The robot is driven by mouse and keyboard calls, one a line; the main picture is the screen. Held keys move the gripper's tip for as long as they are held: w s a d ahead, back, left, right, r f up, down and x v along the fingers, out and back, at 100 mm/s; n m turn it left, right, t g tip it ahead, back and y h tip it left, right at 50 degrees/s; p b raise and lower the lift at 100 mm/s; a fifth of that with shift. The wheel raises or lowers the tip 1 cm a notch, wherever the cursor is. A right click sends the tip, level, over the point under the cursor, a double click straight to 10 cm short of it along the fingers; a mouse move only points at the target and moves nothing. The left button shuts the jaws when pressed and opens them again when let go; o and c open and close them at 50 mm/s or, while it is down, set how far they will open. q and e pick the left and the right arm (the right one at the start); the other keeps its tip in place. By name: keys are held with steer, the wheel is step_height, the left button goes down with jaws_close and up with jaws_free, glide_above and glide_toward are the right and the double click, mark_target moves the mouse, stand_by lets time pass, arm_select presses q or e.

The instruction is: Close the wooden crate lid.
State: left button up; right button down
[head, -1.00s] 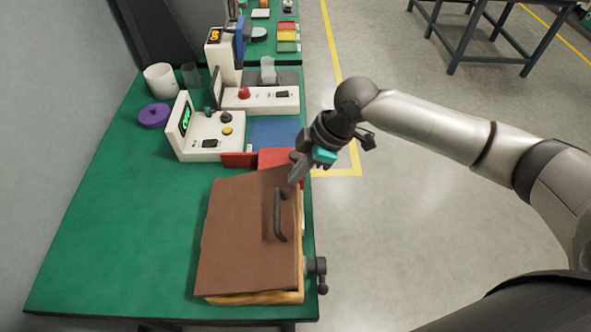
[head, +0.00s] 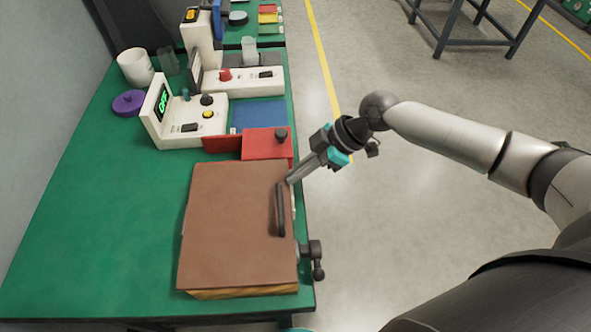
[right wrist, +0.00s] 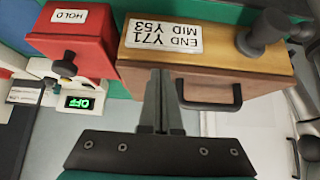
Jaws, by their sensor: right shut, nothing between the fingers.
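The wooden crate (head: 245,293) stands at the near right edge of the green bench. Its brown lid (head: 225,225) lies over the top, roughly flat; I cannot tell whether it is fully seated. A dark handle (head: 281,212) runs along the lid's right side and also shows in the right wrist view (right wrist: 210,106). My right gripper (head: 291,180) is shut and empty, its tips close to the handle's far end. In the right wrist view its fingers (right wrist: 163,82) point at the crate's labelled wooden side (right wrist: 210,62), left of the handle; contact is unclear. My left gripper is out of view.
A dark clamp-like knob (head: 316,258) sticks out from the crate's right side. A red box (head: 266,146) with a knob sits just behind the crate. White instruments (head: 190,125) stand farther back. Bare green bench (head: 115,220) lies left of the crate.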

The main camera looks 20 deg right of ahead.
steer(key=shift+s+d+f, duration=0.1)
steer(key=p+v, duration=0.1)
steer(key=v, duration=1.4)
